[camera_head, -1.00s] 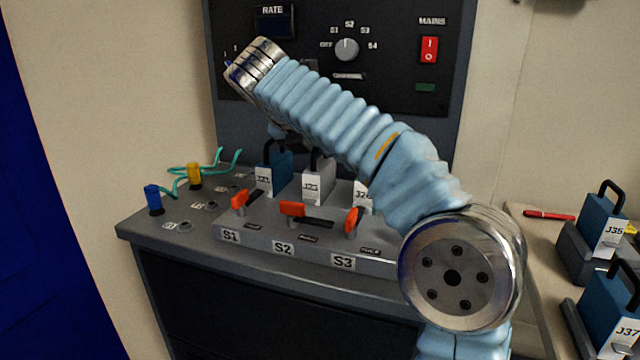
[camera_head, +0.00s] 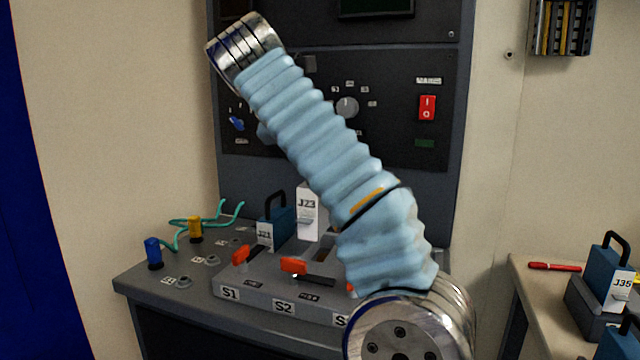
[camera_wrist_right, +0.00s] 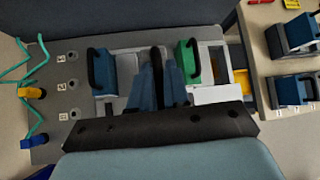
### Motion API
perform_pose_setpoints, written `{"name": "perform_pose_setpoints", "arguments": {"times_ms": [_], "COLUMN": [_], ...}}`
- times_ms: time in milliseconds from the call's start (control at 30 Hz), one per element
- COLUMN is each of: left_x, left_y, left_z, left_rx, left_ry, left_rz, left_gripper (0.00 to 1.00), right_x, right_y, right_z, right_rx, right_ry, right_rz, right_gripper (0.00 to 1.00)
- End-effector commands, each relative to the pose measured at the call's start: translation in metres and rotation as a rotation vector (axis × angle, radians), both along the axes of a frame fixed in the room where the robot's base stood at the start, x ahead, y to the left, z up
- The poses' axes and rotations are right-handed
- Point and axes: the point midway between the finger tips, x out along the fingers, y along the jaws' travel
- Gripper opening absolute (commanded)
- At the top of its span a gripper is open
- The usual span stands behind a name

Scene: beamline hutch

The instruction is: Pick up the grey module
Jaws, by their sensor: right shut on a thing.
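The grey module (camera_head: 308,212), labelled J23, is upright in the head view, raised above the bench console between the blue J21 module and my right arm. Its top is hidden behind my arm. In the right wrist view my right gripper (camera_wrist_right: 158,88) has its two blue fingers closed on the module's black handle (camera_wrist_right: 156,60). The grey body is mostly hidden below the fingers there. My left gripper is in neither view.
The blue J21 module (camera_head: 276,222) stands left of the grey one; a green module (camera_wrist_right: 188,62) stands on the other side. Orange levers (camera_head: 293,266) line the console (camera_head: 256,292). The panel (camera_head: 400,185) rises behind. More blue modules (camera_head: 604,262) sit on the right table.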

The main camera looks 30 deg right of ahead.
Motion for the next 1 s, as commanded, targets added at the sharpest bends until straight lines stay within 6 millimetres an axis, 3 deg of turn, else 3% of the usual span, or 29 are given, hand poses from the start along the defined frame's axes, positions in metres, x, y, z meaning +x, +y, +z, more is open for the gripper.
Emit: {"name": "perform_pose_setpoints", "arguments": {"times_ms": [100,333,1000], "left_x": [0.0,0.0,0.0], "left_y": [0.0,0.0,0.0], "left_z": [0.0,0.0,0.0], "left_rx": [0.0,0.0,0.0], "left_ry": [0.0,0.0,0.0], "left_rz": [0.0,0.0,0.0], "left_gripper": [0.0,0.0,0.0], "right_x": [-0.031,-0.053,-0.068], "right_y": [0.022,0.037,0.047], "right_z": [0.016,0.027,0.036], "right_rx": [0.001,-0.002,-0.001], "right_ry": [-0.002,-0.001,0.001], "right_rz": [0.008,0.003,0.001], "right_gripper": [0.0,0.0,0.0]}}
